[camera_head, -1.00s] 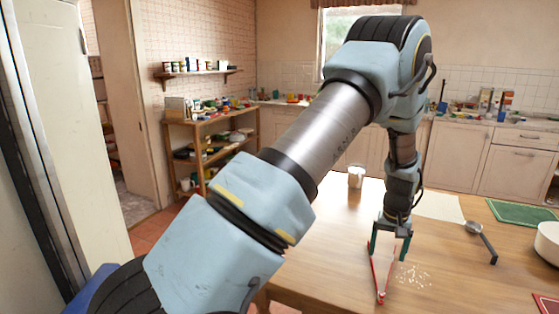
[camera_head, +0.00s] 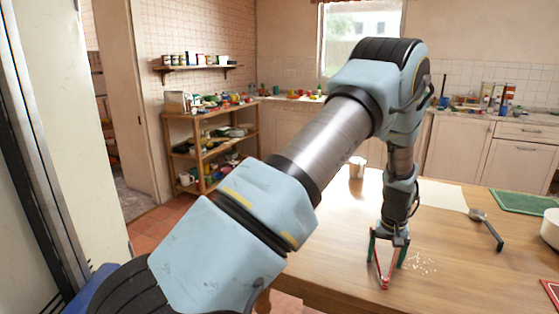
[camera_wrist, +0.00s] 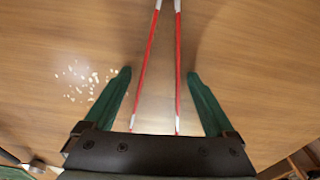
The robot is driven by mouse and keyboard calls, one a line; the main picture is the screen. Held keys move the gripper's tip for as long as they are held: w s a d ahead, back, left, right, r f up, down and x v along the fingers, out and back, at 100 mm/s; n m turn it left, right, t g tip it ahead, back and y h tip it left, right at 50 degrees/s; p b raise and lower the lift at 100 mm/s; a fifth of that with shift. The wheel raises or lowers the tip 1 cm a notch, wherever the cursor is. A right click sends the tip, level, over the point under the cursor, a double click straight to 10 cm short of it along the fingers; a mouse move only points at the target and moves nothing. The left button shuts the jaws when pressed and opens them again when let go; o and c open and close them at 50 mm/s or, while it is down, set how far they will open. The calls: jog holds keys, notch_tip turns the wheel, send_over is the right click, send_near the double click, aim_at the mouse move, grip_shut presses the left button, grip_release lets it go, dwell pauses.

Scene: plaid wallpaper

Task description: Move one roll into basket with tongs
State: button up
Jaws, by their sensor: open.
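The tongs (camera_head: 384,283) are a narrow V of red and white bars above the wooden table. In the wrist view the two tong arms (camera_wrist: 147,62) run up from between my fingers to the top edge, drawing closer together. My gripper (camera_head: 386,264) points down over the table, its two green fingers open. In the wrist view my gripper (camera_wrist: 159,72) has one finger on each side of the tongs, with gaps showing between fingers and bars. The tongs' far end is cut off there. I cannot make out a roll or a basket in either view.
The wooden table (camera_head: 335,245) has pale crumbs (camera_head: 422,264) right of the tongs. The front-left table is bare.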

jog(key=shift+c, duration=0.2)
jog(key=c, duration=0.7)
jog(key=shift+o, duration=0.2)
notch_tip(320, 180, up, 12)
jog(key=p, duration=0.7)
jog(key=w+a+n, duration=0.1)
jog(key=a+n, duration=0.1)
jog(key=a, duration=1.8)
jog(key=w+a+f+n, duration=0.1)
jog(key=a+n, duration=0.1)
jog(key=a, duration=1.8)
jog(key=shift+w+a+f, duration=0.25)
jog(key=shift+w+a, duration=0.05)
